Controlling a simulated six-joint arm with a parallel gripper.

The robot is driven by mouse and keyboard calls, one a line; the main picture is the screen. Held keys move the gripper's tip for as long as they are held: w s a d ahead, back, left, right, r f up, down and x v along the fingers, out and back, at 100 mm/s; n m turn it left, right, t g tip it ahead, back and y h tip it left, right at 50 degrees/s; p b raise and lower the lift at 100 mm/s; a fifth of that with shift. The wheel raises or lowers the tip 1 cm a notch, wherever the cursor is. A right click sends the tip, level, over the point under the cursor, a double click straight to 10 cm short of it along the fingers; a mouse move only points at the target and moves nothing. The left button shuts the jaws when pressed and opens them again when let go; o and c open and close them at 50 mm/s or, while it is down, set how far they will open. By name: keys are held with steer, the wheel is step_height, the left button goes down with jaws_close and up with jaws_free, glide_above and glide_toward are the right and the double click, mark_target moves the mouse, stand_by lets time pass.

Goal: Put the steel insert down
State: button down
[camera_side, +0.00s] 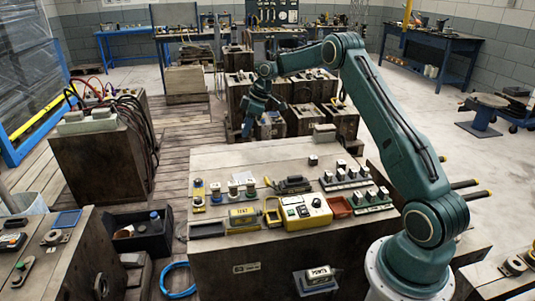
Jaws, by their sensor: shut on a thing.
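My gripper (247,130) points down at the end of the teal arm, above and beyond the far edge of the wooden work block, left of the picture's middle. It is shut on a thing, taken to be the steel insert. The insert is too small and dark between the fingers to make out clearly. I cannot tell whether it touches anything below.
The wooden block (225,160) carries a yellow control box (305,212), a red tray (339,207) and several small dark-and-white parts at its right. Wooden crates (303,120) stand behind. A hose-draped crate (88,165) is left.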

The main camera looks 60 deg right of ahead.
mark_target(240, 182)
steer(key=shift+w+a+r+m+t+h, duration=0.1)
steer(key=shift+w+a+m+t+h, duration=0.2)
steer(key=shift+m, duration=0.45)
steer(key=shift+w+a+m+t+h, duration=0.1)
steer(key=shift+w+a+m+h, duration=0.2)
steer(key=shift+m, duration=0.45)
step_height(240, 182, down, 20)
steer(key=shift+r, duration=0.1)
steer(key=shift+f, duration=0.25)
steer(key=c, duration=1.1)
jaws_free()
steer(key=shift+r, duration=0.1)
steer(key=shift+v, duration=6.05)
